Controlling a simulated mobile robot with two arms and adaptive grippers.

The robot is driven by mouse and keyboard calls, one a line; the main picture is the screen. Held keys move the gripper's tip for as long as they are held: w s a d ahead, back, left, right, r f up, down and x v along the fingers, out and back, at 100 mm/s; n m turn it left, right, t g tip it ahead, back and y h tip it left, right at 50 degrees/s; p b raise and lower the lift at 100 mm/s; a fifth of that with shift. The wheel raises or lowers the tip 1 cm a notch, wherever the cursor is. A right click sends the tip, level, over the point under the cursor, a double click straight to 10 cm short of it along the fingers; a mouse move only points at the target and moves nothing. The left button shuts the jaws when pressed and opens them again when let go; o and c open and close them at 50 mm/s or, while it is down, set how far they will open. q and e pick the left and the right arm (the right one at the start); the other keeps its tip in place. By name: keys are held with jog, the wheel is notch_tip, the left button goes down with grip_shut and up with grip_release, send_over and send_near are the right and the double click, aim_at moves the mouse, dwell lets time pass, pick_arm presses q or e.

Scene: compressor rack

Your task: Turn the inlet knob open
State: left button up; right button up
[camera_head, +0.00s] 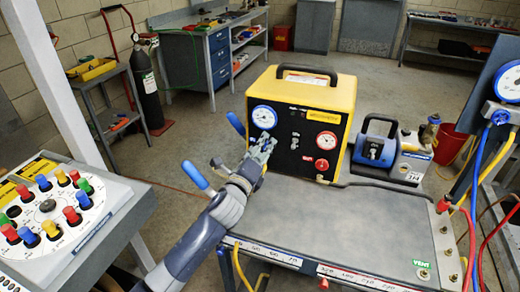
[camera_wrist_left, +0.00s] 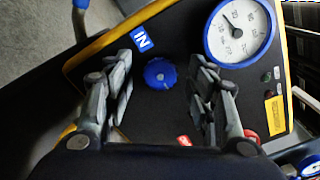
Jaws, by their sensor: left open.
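The inlet knob (camera_wrist_left: 160,73) is a round blue knob on the black front panel, beside a blue "IN" label (camera_wrist_left: 142,38) in the left wrist view. The panel belongs to the yellow and black machine (camera_head: 342,100) on the grey cart. My left gripper (camera_head: 264,150) is in front of this panel, below the blue-rimmed gauge (camera_head: 264,117). In the wrist view the fingers of my left gripper (camera_wrist_left: 163,82) are open on either side of the knob, with gaps to it. My gripper hides the knob in the head view. My right gripper is not in view.
A red-rimmed gauge (camera_head: 326,141) and a red knob (camera_head: 321,164) are on the panel's right side. A blue-handled unit (camera_head: 376,145) stands right of the machine. A board with coloured knobs (camera_head: 105,215) is at the left. The cart top (camera_head: 330,215) is largely clear.

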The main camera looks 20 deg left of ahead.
pick_arm(q)
jog(key=shift+c, duration=1.1)
jog(key=c, duration=0.8)
jog(key=shift+n, duration=0.3)
jog(key=shift+c, duration=0.2)
jog(key=n+p, duration=0.1)
jog(key=n, duration=0.5)
jog(key=shift+p, duration=0.4)
jog(key=n+p, duration=0.1)
jog(key=n, duration=0.4)
jog(key=shift+n, duration=0.4)
jog(key=n+p, duration=0.2)
jog(key=n, duration=0.2)
jog(key=shift+f+n, duration=0.15)
jog(key=shift+n, duration=0.25)
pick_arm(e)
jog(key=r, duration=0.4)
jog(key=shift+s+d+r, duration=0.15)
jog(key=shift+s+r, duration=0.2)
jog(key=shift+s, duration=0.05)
